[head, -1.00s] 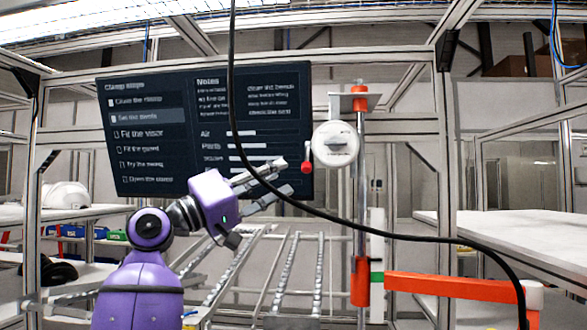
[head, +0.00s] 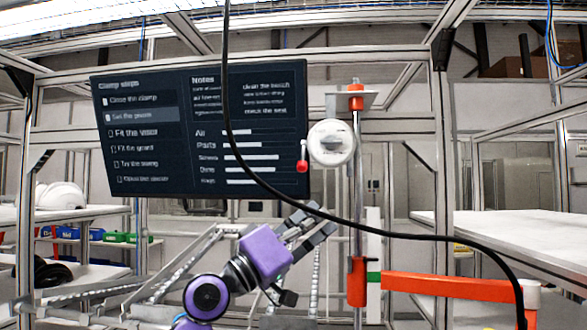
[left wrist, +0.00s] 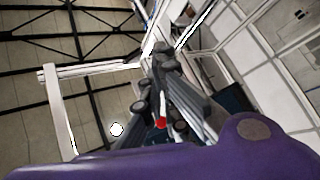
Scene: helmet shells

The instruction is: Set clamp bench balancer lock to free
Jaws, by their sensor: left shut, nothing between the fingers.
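The balancer is a white round drum (head: 331,143) on an upright grey post with orange-red collars. Its lock lever ends in a red knob (head: 302,167) and hangs down on the drum's left side. My left gripper (head: 318,224) is below the drum and the knob, apart from both in the head view, shut and empty. In the left wrist view the gripper's dark fingers (left wrist: 165,60) point away from the camera. The red knob (left wrist: 161,123) and its pale lever show between the finger links there. My right gripper is not in view.
A dark screen (head: 150,165) with clamp steps hangs behind the drum. A black cable (head: 400,234) sweeps across the front. An orange arm (head: 450,287) reaches right from the post's lower part. A white table (head: 510,232) is at right, and a white helmet shell (head: 62,196) lies at left.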

